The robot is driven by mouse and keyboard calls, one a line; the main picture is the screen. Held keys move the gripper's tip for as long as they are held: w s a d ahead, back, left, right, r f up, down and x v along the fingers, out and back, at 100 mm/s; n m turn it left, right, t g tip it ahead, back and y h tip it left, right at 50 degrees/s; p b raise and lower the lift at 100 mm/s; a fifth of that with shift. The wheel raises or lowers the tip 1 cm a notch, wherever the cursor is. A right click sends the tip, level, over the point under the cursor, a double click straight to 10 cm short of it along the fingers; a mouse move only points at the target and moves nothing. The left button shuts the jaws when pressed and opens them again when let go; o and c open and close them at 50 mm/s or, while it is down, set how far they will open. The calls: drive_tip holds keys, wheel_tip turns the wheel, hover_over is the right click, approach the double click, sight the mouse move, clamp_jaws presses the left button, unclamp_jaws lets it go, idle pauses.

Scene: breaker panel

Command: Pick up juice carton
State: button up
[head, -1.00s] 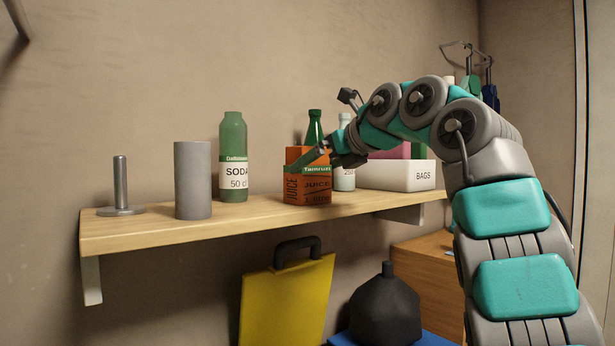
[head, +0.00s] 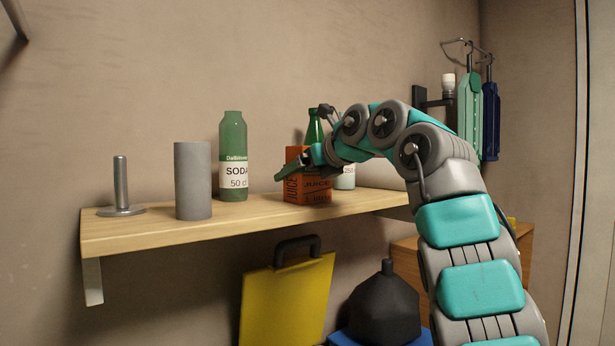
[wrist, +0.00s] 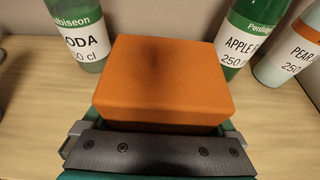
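The orange juice carton (head: 312,192) stands upright on the wooden shelf. In the wrist view its plain orange top (wrist: 163,80) fills the middle. My gripper (head: 290,174) is at the carton, with a green finger crossing in front of its upper part in the head view. In the wrist view my gripper (wrist: 158,130) lies along the near edge of the carton, its fingers spread wide at the left and right of it. It looks open; I see no clear contact, and the fingertips are largely hidden.
On the shelf (head: 250,213), a green soda bottle (head: 233,160), a grey cylinder (head: 193,182) and a metal post on a base (head: 121,188) stand to the left. An apple bottle (wrist: 243,35) and a pear bottle (wrist: 290,52) stand close behind right.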

drive_tip(key=c, duration=0.6)
drive_tip(key=shift+r, duration=0.1)
drive_tip(key=shift+c, duration=0.2)
